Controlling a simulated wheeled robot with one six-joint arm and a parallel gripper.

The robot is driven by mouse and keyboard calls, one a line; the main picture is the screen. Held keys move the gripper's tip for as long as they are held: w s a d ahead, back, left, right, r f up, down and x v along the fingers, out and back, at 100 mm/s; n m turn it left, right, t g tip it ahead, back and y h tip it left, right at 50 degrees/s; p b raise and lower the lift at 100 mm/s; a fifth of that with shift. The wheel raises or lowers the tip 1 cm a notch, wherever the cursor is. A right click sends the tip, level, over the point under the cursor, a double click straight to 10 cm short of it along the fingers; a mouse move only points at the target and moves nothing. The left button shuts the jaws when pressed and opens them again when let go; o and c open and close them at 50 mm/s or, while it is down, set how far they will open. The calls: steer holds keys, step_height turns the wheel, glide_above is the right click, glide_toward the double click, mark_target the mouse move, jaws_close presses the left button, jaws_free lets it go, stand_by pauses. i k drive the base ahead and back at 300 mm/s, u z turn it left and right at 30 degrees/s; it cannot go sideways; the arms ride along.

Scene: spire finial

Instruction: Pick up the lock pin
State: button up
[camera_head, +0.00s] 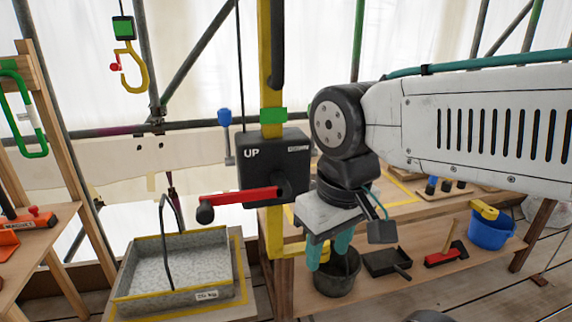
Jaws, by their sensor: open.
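A blue-headed pin (224,118) with a grey shank stands upright just left of the dark winch box (262,162) marked UP. It looks like the lock pin, though no label shows on it. The box is on the yellow post and has a red crank handle (240,197) with a black knob. My gripper (328,254) points down, with teal fingers apart and nothing seen between them. It is to the right of the box and lower than the pin, well apart from the pin.
A grey tray (130,291) with a black bail sits at lower left. A yellow hook (133,72) hangs above. A workbench (405,211) on the right holds small blue and black parts. A black bucket (337,283), blue bucket (490,231) and dustpan (386,264) are lower right.

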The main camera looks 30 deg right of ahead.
mark_target(433, 180)
steer(key=z, duration=1.5)
steer(key=i, duration=0.85)
steer(key=u, duration=0.75)
